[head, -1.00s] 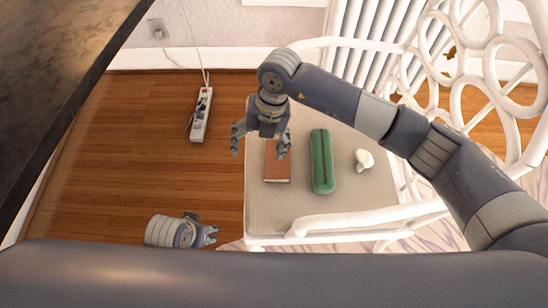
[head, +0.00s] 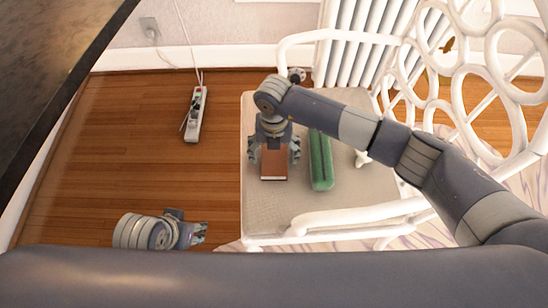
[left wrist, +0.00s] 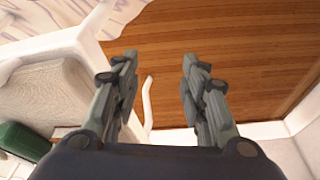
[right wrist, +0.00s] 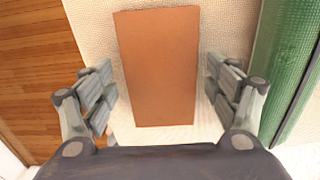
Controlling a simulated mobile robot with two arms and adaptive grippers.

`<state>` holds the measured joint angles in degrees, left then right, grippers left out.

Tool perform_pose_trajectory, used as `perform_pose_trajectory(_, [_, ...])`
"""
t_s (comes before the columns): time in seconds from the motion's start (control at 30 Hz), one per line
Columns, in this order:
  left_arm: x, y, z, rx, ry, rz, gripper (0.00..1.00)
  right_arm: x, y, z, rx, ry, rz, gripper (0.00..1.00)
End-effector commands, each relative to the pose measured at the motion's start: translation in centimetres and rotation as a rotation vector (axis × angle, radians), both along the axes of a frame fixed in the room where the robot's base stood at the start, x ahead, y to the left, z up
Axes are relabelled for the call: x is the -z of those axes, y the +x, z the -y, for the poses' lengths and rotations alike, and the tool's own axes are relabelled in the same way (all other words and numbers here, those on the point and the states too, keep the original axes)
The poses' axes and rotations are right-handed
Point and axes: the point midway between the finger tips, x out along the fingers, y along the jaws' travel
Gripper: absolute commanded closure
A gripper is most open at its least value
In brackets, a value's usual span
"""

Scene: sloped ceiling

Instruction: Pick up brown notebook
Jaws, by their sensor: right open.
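The brown notebook (head: 274,165) lies on the beige seat of the white chair, left of a green case. In the right wrist view the notebook (right wrist: 160,68) lies between the two open fingers, with a gap on each side. My right gripper (head: 274,152) is open and reaches down over the notebook, hiding its far part in the head view. My left gripper (head: 204,232) is low at the left, over the wooden floor and away from the notebook. In the left wrist view its fingers (left wrist: 160,75) are apart with nothing between them.
The green case (head: 320,160) lies close to the right of the notebook. A small white object (head: 362,158) is partly hidden behind my right forearm. The chair (head: 340,222) has white armrests and a ringed back. A power strip (head: 196,115) lies on the floor at left.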

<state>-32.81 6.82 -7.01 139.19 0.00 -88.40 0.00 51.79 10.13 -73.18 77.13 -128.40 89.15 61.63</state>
Motion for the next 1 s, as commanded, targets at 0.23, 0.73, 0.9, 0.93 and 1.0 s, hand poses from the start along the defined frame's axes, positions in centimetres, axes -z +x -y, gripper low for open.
perform_pose_trajectory(0.23, [-0.5,-0.2,-0.1,0.000,0.001,0.002,0.60,0.6,0.0,0.0,-0.001,0.001,0.000,0.19])
perform_pose_trajectory(0.73, [-0.5,-0.1,0.0,0.000,0.000,0.003,0.60,0.5,0.0,0.0,-0.001,0.001,0.001,0.69])
perform_pose_trajectory(0.9, [-0.7,-0.1,0.0,0.000,0.000,0.007,0.60,-0.1,0.1,-0.1,-0.001,0.002,0.002,0.69])
perform_pose_trajectory(0.93, [-0.5,0.0,0.0,0.000,-0.001,0.006,0.60,-0.5,0.1,-0.1,-0.001,0.002,0.003,0.69])
perform_pose_trajectory(1.0, [0.9,0.3,0.0,0.000,0.001,-0.009,0.60,-1.6,0.2,0.0,-0.002,0.003,0.005,0.69])
